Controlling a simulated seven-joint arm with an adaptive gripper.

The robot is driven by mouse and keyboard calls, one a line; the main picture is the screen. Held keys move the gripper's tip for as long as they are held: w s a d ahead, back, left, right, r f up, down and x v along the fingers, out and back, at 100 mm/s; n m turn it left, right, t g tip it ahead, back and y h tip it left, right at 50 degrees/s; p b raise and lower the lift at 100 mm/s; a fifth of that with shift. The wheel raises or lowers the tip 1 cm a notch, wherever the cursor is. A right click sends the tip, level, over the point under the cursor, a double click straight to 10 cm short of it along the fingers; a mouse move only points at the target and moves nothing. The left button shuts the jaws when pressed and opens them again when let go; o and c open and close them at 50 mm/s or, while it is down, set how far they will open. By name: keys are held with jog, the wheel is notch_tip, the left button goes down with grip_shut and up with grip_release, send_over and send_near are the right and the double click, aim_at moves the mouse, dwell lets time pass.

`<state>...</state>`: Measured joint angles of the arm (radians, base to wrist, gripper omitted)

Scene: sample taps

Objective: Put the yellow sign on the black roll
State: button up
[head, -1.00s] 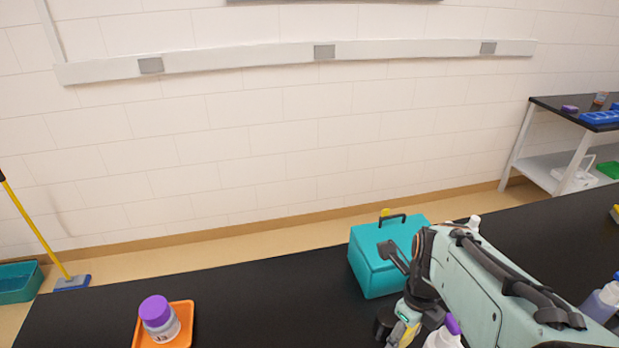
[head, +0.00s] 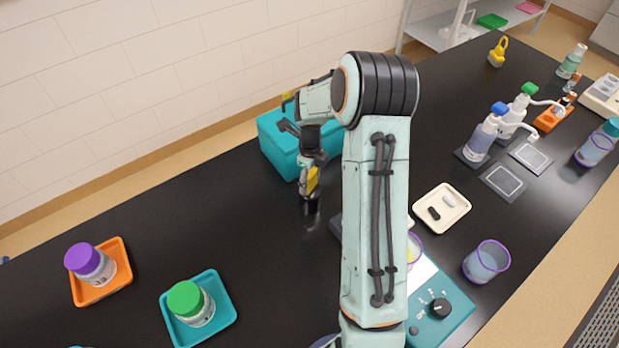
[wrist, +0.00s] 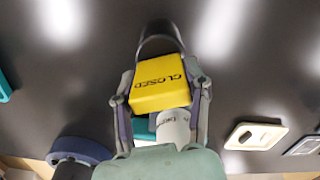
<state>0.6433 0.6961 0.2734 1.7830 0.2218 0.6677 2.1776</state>
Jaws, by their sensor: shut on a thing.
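The yellow sign (head: 313,180), lettered CLOSED in the wrist view (wrist: 160,84), is between the fingers of my gripper (head: 308,176). My gripper is shut on it and also shows in the wrist view (wrist: 160,98). The black roll (head: 310,204) stands on the black bench directly below the sign in the head view. In the wrist view, a dark rounded rim, seemingly the roll (wrist: 158,42), shows just beyond the sign's far edge. The sign hides much of it. I cannot tell whether sign and roll touch.
A teal case (head: 277,142) stands close behind my gripper. Purple-capped (head: 90,264) and green-capped (head: 191,304) jars sit in trays at left. A white tray (head: 442,208), a purple-rimmed beaker (head: 486,262) and pump bottles are at right. Bench between jars and roll is clear.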

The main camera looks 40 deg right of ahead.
jog(key=shift+f, duration=0.25)
jog(key=o, duration=0.9)
jog(key=shift+o, duration=0.2)
